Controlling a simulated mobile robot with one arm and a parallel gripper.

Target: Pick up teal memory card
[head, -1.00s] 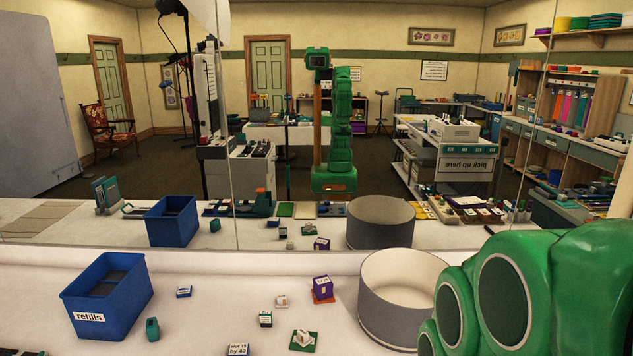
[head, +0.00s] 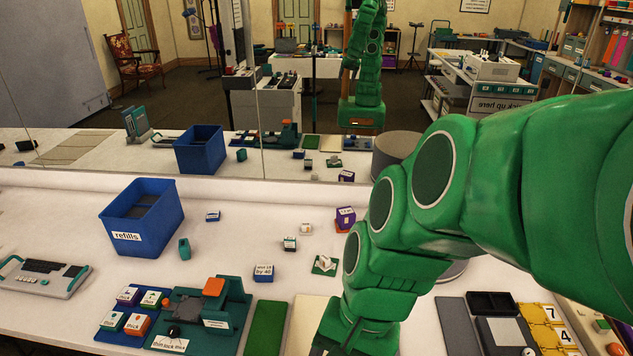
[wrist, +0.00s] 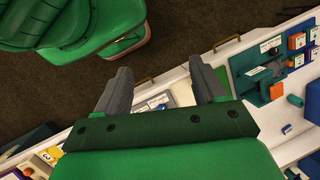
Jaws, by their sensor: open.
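My gripper (wrist: 160,88) is open in the wrist view, with its two grey fingers apart and nothing held between them. In the head view my green arm comes in from the right, and my gripper (head: 340,347) is partly cut off at the bottom edge. A plain teal rounded object (head: 184,249) stands farther left, in front of the blue bin.
A blue refills bin (head: 140,220) stands at the left. A teal device (head: 215,308), a "slot 25 by 40" block (head: 263,273) and a purple box (head: 345,217) share the counter (head: 60,215). A mirror behind repeats the scene. My arm largely hides a grey round tub.

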